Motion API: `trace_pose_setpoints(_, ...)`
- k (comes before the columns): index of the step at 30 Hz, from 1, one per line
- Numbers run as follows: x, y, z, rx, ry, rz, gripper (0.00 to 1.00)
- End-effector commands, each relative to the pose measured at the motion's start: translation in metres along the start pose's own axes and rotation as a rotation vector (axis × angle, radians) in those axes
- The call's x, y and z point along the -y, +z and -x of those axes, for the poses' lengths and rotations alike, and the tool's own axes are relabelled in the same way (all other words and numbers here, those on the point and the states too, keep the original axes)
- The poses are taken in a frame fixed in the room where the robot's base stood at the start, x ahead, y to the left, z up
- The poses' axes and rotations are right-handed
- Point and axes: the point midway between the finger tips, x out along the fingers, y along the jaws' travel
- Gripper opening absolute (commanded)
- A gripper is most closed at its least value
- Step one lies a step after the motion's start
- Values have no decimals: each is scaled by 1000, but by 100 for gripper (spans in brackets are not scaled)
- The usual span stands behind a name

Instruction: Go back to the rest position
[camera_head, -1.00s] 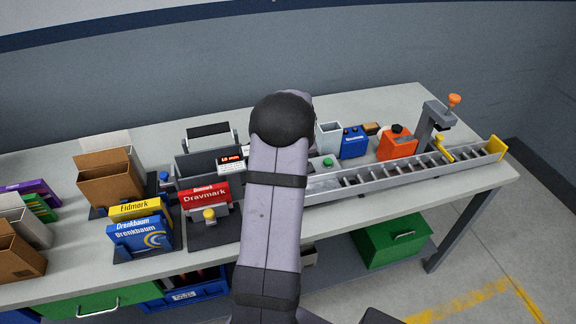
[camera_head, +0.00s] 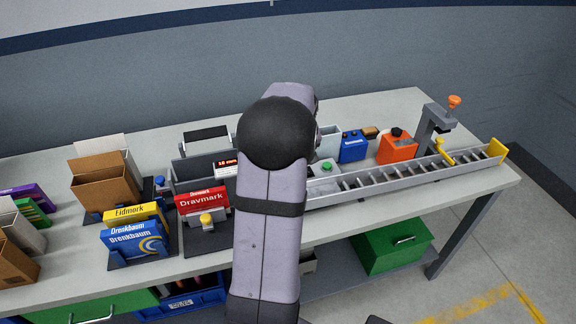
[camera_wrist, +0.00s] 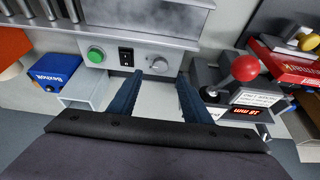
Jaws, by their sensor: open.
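My gripper (camera_wrist: 158,88) shows in the wrist view with its two dark blue fingers apart and nothing between them. It points over a bare strip of the bench, in front of a grey control panel (camera_wrist: 132,58) with a green button, a black switch and a knob. In the head view my arm rises in the middle of the picture and hides the gripper. No mark for the rest position shows.
The bench (camera_head: 440,206) carries a conveyor (camera_head: 400,176), an orange can (camera_head: 397,146), a blue box (camera_head: 353,146) and a red Dravmark box (camera_head: 202,200). In the wrist view a red-knobbed lever (camera_wrist: 244,68) stands close right of the fingers, and a white bin (camera_wrist: 85,92) stands left.

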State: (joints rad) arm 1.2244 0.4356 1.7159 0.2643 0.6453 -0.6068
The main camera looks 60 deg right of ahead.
Motion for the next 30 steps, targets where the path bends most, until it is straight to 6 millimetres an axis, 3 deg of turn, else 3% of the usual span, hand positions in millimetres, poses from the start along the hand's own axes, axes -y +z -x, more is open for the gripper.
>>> trace_pose_setpoints(16,0,0,4,0,1,0,44)
trace_pose_setpoints(19,9,-3,8,-3,-13,-2,44)
trace_pose_setpoints(23,40,-8,18,1,-56,15,44)
trace_pose_setpoints(26,80,-11,30,7,-109,35,44)
trace_pose_setpoints(30,152,-4,48,37,-202,109,44)
